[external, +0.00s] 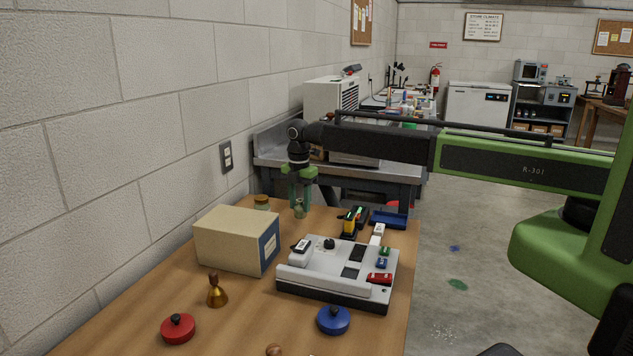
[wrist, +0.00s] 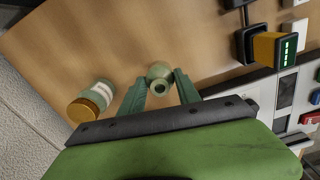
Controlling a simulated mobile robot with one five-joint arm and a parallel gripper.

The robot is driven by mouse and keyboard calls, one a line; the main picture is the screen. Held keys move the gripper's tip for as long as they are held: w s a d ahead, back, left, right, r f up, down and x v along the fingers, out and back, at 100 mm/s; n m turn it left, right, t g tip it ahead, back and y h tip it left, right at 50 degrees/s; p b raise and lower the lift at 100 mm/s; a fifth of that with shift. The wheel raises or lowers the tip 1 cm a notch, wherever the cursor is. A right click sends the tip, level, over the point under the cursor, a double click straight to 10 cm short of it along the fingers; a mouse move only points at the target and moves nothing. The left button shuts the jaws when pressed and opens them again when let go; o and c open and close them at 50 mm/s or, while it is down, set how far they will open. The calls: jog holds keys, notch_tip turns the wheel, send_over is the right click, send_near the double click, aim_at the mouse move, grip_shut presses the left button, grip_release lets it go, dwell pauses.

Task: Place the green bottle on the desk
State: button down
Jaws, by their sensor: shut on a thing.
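The small green bottle (external: 299,209) is at the far end of the wooden desk (external: 240,317), behind the cardboard box. My gripper (external: 299,201) points down over it, with its fingers around it. In the wrist view the bottle (wrist: 159,75) shows its round body and open mouth between the two fingertips of my gripper (wrist: 160,84). My gripper is shut on the bottle. The bottle looks upright and at or very near the desk top (wrist: 125,45); I cannot tell whether its base touches.
A gold-lidded jar (wrist: 90,103) stands left of the bottle. A cardboard box (external: 236,240) and a grey console (external: 338,271) stand nearer. A yellow device (external: 349,223) is to the right. A bell-shaped brass piece (external: 217,291), red lid (external: 178,329) and blue lid (external: 333,320) lie in front.

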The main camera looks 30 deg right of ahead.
aim_at(299, 214)
jog(key=shift+a+f+b, duration=0.15)
jog(key=shift+f+b, duration=2.05)
jog(key=shift+f, duration=0.1)
jog(key=c, duration=0.9)
grip_release()
jog(key=shift+r, duration=0.1)
jog(key=shift+o, duration=0.2)
jog(key=shift+r, duration=0.1)
notch_tip(299, 214, up, 12)
jog(key=p, duration=1.2)
jog(key=shift+r+p, duration=0.2)
jog(key=shift+p, duration=0.2)
jog(key=shift+f, duration=0.1)
